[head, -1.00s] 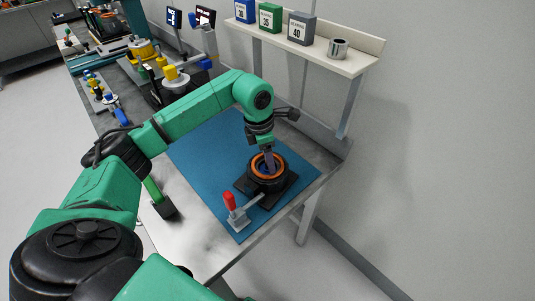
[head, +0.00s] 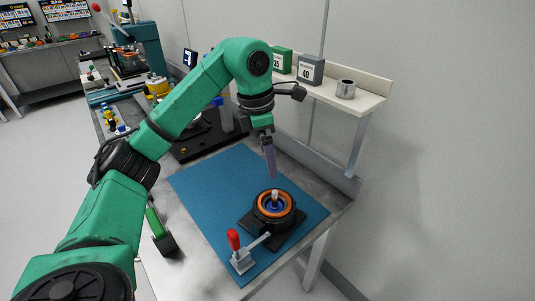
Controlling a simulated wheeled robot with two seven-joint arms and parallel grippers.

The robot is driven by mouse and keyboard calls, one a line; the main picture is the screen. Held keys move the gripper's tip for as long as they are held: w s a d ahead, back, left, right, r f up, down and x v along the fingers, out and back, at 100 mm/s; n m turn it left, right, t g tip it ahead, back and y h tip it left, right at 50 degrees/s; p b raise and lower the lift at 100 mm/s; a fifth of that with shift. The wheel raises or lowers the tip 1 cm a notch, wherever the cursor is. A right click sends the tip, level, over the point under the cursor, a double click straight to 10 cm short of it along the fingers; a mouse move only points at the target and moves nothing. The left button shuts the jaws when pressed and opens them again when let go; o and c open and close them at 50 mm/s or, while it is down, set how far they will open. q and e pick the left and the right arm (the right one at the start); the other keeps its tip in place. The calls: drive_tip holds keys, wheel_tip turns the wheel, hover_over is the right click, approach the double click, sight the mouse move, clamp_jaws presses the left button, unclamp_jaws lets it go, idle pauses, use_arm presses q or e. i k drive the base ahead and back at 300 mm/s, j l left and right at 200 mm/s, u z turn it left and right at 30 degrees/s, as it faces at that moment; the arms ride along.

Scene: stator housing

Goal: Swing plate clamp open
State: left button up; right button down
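The plate clamp (head: 243,261) stands at the front of the blue mat, with its red handle (head: 233,240) upright. Its metal arm (head: 258,241) points toward the black base of the stator housing (head: 289,224); whether its tip presses on the base is too small to tell. The housing is a dark ring with an orange coil inside and a small pale piece (head: 275,196) upright in its centre. My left gripper (head: 271,172) points down above the housing, clear of it. Its fingers show edge-on, so their opening is hidden. My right gripper is not in view.
The blue mat (head: 215,185) is clear left of the housing. A green-handled tool (head: 156,226) lies off the mat's left edge. A shelf (head: 355,99) with boxes and a metal cup (head: 346,89) is behind right. A dark tray (head: 190,150) lies beyond the mat.

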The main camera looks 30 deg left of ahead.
sight(233, 240)
drive_tip(key=k+l, duration=1.05)
drive_tip(key=k, duration=0.25)
